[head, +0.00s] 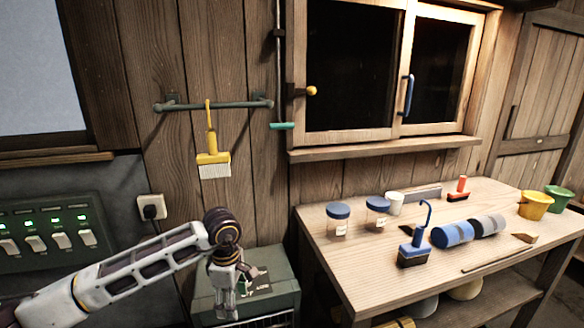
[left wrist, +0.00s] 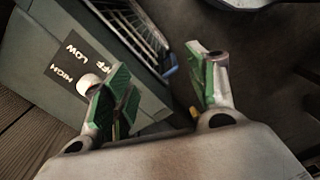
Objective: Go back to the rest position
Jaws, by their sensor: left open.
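My left gripper (head: 226,300) hangs below its wrist at the lower middle of the head view, over or in front of a grey-green heater-like box (head: 285,262). Whether the gripper touches the box cannot be told. My right gripper is in neither view.
A yellow brush (head: 212,160) hangs on a wall rail (head: 180,105). A wooden workbench (head: 365,270) on the right holds jars, a blue brush (head: 413,255), rollers and buckets (head: 535,205). A switch panel (head: 45,225) is at left.

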